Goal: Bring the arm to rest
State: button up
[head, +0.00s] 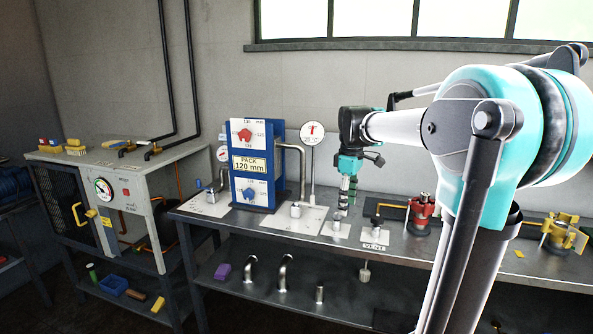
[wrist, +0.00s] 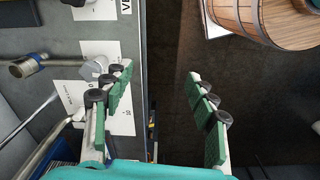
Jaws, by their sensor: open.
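My arm reaches from the right of the head view over the workbench (head: 400,250). My gripper (head: 346,196) points down near the bench's front edge, right of the blue PACK 120 mm unit (head: 250,166). In the wrist view my gripper (wrist: 158,78) is open, with its two green-padded fingers wide apart and nothing between them. The left finger overlaps the bench edge and its white label plates; the right finger is over dark floor. I cannot tell its exact height above the bench.
A metal pipe fitting (wrist: 30,66) lies left of the fingers. A wooden barrel (wrist: 260,18) stands at upper right in the wrist view. A red valve (head: 420,214) and a yellow one (head: 562,236) stand on the bench. A grey cabinet (head: 140,205) with a gauge is at left.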

jog(key=s+d+f+m+t, duration=0.2)
jog(key=s+f+m, duration=0.4)
jog(key=s+f, duration=0.4)
jog(key=s+d+f+m+t, duration=0.2)
jog(key=s+f+m, duration=0.4)
jog(key=s+f, duration=0.4)
notch_tip(320, 180, down, 3)
jog(key=shift+s+f, duration=0.1)
jog(key=shift+s, duration=0.2)
